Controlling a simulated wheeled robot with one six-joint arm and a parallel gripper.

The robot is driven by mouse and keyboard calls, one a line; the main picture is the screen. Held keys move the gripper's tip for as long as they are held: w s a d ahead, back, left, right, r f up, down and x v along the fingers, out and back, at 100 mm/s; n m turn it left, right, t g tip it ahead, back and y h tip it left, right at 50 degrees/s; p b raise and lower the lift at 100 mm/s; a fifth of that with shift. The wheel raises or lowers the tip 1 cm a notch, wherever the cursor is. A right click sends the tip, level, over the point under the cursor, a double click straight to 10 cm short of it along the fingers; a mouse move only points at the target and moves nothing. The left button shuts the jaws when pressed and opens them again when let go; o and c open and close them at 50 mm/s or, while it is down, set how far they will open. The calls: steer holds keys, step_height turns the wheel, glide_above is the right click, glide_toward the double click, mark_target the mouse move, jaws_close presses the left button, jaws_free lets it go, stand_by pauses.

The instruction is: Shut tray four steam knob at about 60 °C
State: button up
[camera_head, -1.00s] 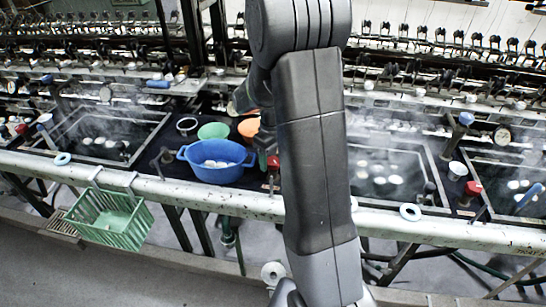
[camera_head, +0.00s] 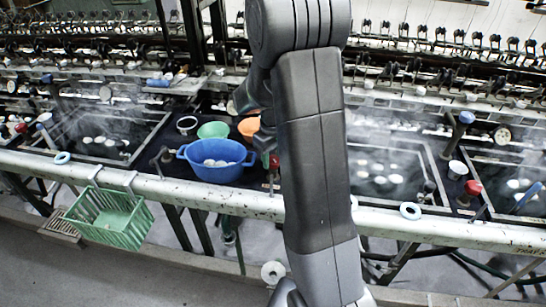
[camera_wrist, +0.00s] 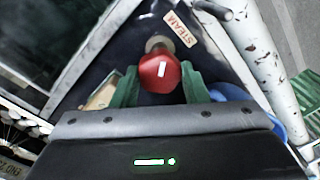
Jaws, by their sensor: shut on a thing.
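In the wrist view a red knob (camera_wrist: 160,72) with a white mark on its face sits on a brass-coloured stem, beside a STEAM label (camera_wrist: 181,29). The green fingers of my gripper (camera_wrist: 161,84) are shut on it, one on each side. In the head view my arm hides most of the gripper; a bit of red knob (camera_head: 274,161) shows just left of the arm, right of the blue tub. The tray (camera_head: 385,168) right of my arm holds dark water, pale cocoons and thin steam. A round dial (camera_head: 502,136) stands farther right, too small to read.
A blue tub (camera_head: 217,171) with pale contents stands close left of the knob, with green (camera_head: 213,130) and orange (camera_head: 249,127) bowls behind. A white rail (camera_head: 150,186) runs along the front, with a green basket (camera_head: 112,220) hanging from it. Another red knob (camera_head: 472,188) is at right.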

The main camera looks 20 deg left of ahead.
mark_target(273, 159)
steer(key=m, duration=0.3)
steer(key=shift+m+b, duration=0.3)
steer(key=shift+m, duration=1.7)
steer(key=o, duration=1)
steer(key=shift+c, duration=0.2)
steer(key=shift+r, duration=0.1)
step_height(273, 159, up, 14)
steer(key=shift+b, duration=0.35)
